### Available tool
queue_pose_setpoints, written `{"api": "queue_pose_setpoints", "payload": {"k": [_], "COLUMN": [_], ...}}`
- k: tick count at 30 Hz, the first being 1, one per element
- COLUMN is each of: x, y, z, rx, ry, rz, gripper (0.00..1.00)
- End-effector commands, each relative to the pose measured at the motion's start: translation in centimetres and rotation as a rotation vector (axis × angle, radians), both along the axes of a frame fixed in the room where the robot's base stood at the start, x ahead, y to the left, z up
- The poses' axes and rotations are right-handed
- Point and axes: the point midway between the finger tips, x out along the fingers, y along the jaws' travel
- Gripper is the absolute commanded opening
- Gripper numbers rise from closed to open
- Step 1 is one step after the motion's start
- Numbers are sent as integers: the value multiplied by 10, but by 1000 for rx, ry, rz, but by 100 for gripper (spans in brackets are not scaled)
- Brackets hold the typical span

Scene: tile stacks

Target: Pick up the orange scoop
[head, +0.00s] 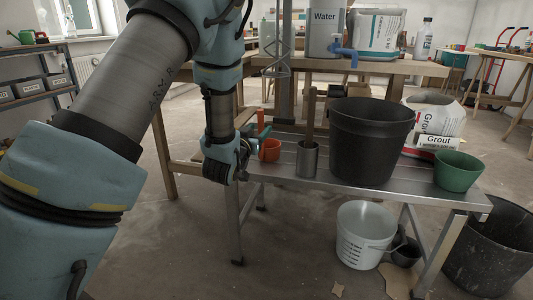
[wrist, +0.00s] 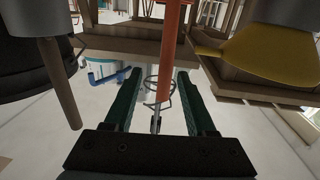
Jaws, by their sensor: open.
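The orange scoop (head: 270,151) stands on the metal bench near its left end, its handle pointing up. In the wrist view its orange handle (wrist: 172,50) runs down from the top edge into the space between the two green fingers. My gripper (head: 246,148) is just left of the scoop in the head view. It is open, and the wrist view shows a gap between the handle and each finger of the gripper (wrist: 162,100). How deep the handle sits between the fingers is hard to tell. The scoop's cup is not clear in the wrist view.
A metal cup (head: 307,160) with a wooden-handled tool (head: 310,118) stands close right of the scoop. A large black bucket (head: 371,145), a green pot (head: 457,171) and a grout bag (head: 435,115) stand farther right. A white bucket (head: 361,235) is under the bench (head: 340,186).

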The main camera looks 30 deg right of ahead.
Motion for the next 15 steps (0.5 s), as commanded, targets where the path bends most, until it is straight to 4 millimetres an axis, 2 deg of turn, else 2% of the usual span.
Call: {"api": "queue_pose_setpoints", "payload": {"k": [3, 10, 15], "x": [11, 24, 46], "y": [-12, -22, -37], "z": [-1, -3, -7], "rx": [1, 2, 2], "ry": [-1, 1, -1], "rz": [0, 2, 2], "gripper": [56, 56, 56]}}
